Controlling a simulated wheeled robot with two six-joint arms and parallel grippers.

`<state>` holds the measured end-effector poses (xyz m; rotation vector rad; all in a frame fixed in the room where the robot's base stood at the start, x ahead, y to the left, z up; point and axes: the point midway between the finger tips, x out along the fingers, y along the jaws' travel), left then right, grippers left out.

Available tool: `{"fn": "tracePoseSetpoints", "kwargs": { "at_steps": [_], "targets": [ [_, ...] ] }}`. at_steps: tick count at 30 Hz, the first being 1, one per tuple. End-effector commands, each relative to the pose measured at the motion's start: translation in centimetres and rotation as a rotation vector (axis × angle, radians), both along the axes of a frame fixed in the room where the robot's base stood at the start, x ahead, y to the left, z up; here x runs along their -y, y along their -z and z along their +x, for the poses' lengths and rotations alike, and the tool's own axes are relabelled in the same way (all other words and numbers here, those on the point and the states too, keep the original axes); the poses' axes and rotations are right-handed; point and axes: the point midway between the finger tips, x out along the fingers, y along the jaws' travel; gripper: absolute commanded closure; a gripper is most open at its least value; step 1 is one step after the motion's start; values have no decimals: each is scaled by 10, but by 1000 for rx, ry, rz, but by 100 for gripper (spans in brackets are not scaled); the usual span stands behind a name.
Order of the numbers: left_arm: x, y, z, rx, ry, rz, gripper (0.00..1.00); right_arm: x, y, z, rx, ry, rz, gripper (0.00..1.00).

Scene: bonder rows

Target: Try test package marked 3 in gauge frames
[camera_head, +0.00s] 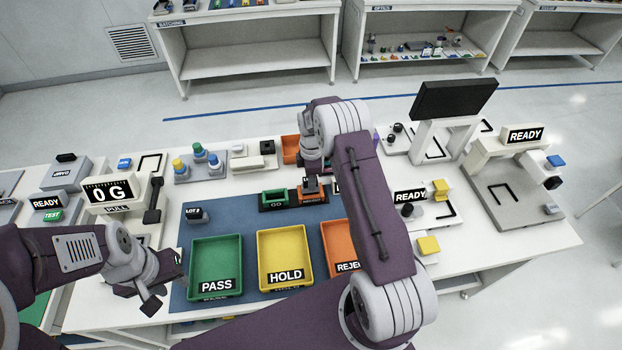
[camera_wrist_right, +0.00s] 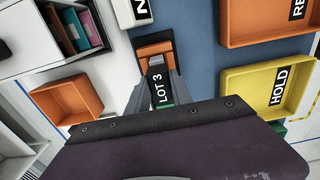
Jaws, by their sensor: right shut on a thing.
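My right gripper (camera_wrist_right: 158,98) is shut on the black package marked LOT 3 (camera_wrist_right: 157,88). The package is at the orange gauge frame (camera_wrist_right: 155,48); I cannot tell whether it is inside it or just above. In the head view my right gripper (camera_head: 311,178) is above the orange frame (camera_head: 312,195), partly hidden by its own arm. The green GO frame (camera_head: 274,201) stands just left of it and looks empty. My left gripper (camera_head: 162,290) is open and empty at the left edge of the blue mat, apart from the frames.
Green PASS (camera_head: 215,262), yellow HOLD (camera_head: 285,255) and orange REJECT (camera_head: 341,240) trays lie on the blue mat. A LOT 2 package (camera_head: 196,215) sits at the mat's back left. A pull gauge (camera_head: 112,195) stands left; READY machines (camera_head: 520,160) stand right.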

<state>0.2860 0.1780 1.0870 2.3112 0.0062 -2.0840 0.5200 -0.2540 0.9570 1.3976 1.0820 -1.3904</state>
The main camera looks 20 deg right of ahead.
Motion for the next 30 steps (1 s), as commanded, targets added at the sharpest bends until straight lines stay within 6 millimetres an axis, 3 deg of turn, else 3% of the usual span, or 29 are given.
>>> {"fn": "tracePoseSetpoints", "kwargs": {
  "at_steps": [2, 12, 30],
  "targets": [
    [0, 5, 0, 0, 0, 0, 64, 0, 6, 0, 0, 0, 0, 100],
    [0, -5, 0, 0, 0, 0, 64, 0, -6, 0, 0, 0, 0, 100],
    [0, -1, 0, 0, 0, 0, 64, 0, -1, 0, 0, 0, 0, 100]
  ]
}}
